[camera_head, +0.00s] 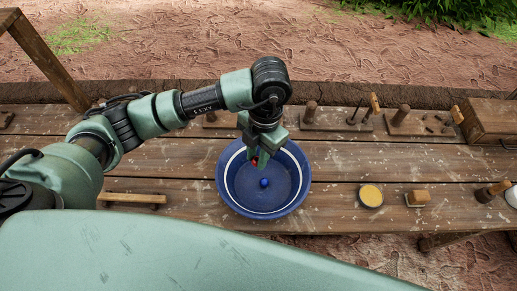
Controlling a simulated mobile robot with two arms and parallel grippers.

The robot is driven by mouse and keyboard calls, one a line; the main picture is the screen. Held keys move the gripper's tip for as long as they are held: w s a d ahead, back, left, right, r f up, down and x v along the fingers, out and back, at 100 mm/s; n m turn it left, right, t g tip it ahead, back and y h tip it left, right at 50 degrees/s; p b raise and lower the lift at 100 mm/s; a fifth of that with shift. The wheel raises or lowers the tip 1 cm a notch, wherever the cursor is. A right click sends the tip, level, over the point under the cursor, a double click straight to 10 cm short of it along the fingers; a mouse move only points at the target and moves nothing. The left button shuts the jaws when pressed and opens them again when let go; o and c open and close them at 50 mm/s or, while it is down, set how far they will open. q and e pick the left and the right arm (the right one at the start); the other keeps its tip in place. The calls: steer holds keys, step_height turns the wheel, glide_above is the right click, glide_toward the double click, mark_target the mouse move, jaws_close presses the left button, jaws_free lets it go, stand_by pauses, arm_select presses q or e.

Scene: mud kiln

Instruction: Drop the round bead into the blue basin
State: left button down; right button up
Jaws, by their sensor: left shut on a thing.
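A blue basin (302,190) with a white band inside stands on the wooden bench at the middle. My left gripper (257,159) points down over the basin, inside its outline in the picture. It is shut on a small red bead (254,163), mostly hidden by the fingers. A small round blue bead (264,183) lies on the basin floor, just below and right of the gripper in the picture. My right gripper is not in view.
The plank bench (190,195) has bare room left of the basin. To the right are a round tin of yellow stuff (371,195) and a wooden block (418,197). Tool racks with pegs (412,122) line the back. A wooden box (488,120) stands at the back right.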

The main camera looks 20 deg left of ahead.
arm_select(q)
steer(key=f+b, duration=0.2)
steer(key=f, duration=0.2)
steer(key=shift+w+f, duration=0.1)
steer(key=shift+w, duration=0.1)
steer(key=c, duration=1.1)
jaws_free()
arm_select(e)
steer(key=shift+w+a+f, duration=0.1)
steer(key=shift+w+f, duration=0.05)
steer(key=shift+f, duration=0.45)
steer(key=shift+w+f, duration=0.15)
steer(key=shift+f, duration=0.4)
arm_select(q)
steer(key=shift+r, duration=0.55)
steer(key=r, duration=0.4)
steer(key=w+r, duration=0.1)
steer(key=r, duration=0.1)
steer(key=shift+d+r+b, duration=0.25)
steer(key=shift+r+b, duration=0.15)
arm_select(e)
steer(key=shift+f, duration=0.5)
